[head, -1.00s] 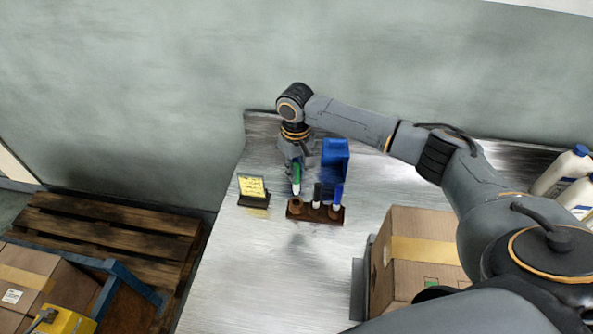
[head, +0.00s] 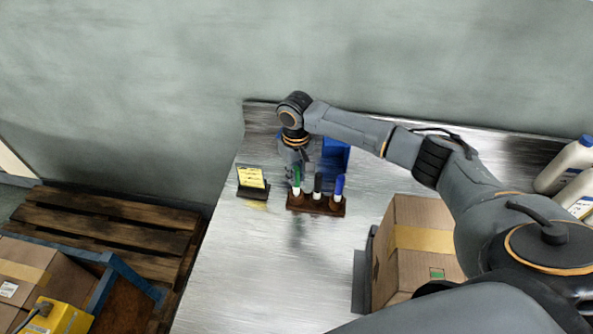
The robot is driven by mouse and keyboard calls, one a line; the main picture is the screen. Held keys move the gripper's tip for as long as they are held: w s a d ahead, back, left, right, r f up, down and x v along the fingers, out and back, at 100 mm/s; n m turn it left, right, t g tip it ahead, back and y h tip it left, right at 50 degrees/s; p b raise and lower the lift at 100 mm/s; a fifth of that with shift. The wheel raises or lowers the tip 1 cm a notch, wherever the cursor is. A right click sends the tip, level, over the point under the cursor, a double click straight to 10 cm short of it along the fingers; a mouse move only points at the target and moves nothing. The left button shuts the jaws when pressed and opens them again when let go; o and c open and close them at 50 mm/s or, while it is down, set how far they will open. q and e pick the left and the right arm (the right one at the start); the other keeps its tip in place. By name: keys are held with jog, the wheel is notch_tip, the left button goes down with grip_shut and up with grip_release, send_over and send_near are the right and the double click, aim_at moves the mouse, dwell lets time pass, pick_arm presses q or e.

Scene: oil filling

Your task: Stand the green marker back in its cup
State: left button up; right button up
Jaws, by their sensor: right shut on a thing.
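The green marker (head: 297,181) is upright at the left end of the brown holder (head: 320,206), with its white lower part at the left cup. Whether its lower end is inside the cup is too small to tell for sure. My right gripper (head: 296,170) points down from above and is shut on the green marker's top. A black marker (head: 318,184) stands in the middle cup and a blue marker (head: 339,186) in the right cup. My left gripper is not in view.
A blue bin (head: 336,157) stands behind the holder. A yellow note pad on a dark stand (head: 252,180) is to the left. A cardboard box (head: 415,250) and white bottles (head: 566,168) are at the right. The metal table (head: 255,265) is clear in front.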

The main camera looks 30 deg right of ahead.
jog(key=o, duration=0.9)
jog(key=shift+o, duration=0.2)
notch_tip(320, 180, up, 12)
dwell(0.5)
